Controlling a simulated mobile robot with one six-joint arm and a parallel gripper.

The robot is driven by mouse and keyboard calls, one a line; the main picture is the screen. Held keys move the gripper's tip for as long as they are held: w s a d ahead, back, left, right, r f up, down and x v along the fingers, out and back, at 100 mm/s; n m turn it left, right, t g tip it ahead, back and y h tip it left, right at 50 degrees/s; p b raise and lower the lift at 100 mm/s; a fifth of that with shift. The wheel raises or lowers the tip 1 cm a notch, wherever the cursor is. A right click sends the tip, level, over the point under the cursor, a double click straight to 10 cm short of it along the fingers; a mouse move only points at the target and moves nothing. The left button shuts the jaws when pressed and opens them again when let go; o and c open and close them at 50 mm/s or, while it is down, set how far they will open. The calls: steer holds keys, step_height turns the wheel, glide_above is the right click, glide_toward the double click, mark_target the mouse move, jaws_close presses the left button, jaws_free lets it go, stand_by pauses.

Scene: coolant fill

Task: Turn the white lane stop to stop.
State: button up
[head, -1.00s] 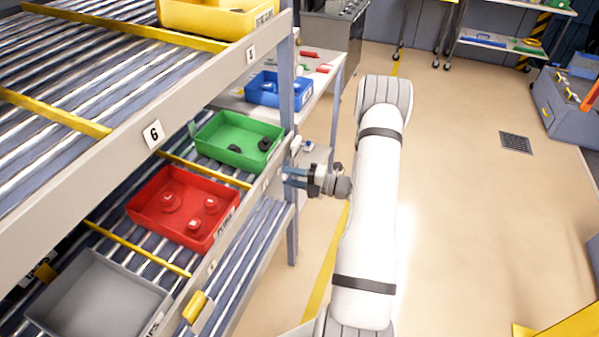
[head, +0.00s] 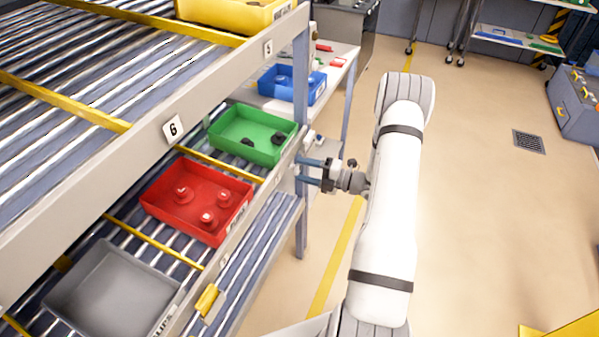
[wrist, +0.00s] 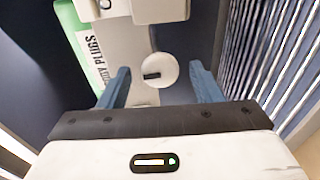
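The white lane stop shows in the wrist view as a round white knob (wrist: 157,70) with a dark slot, below a white block (wrist: 160,10) on the pale rail. In the head view a small white part (head: 310,139) sits at the rack's front edge beside the green bin, just above my gripper (head: 303,165). In the wrist view my gripper (wrist: 161,76) is open, with one blue finger on each side of the knob. The fingers look apart from it; the depth between them is hard to judge.
A green bin (head: 235,145), a red bin (head: 165,208) and a grey bin (head: 75,300) stand on the roller lanes. A yellow lane stop (head: 207,300) is on the front rail. A rack post (head: 301,225) stands near my gripper.

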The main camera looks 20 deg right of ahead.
steer(key=shift+s, duration=0.1)
steer(key=b+v, duration=0.1)
steer(key=v, duration=0.6)
steer(key=shift+d, duration=0.35)
steer(key=shift+s, duration=0.15)
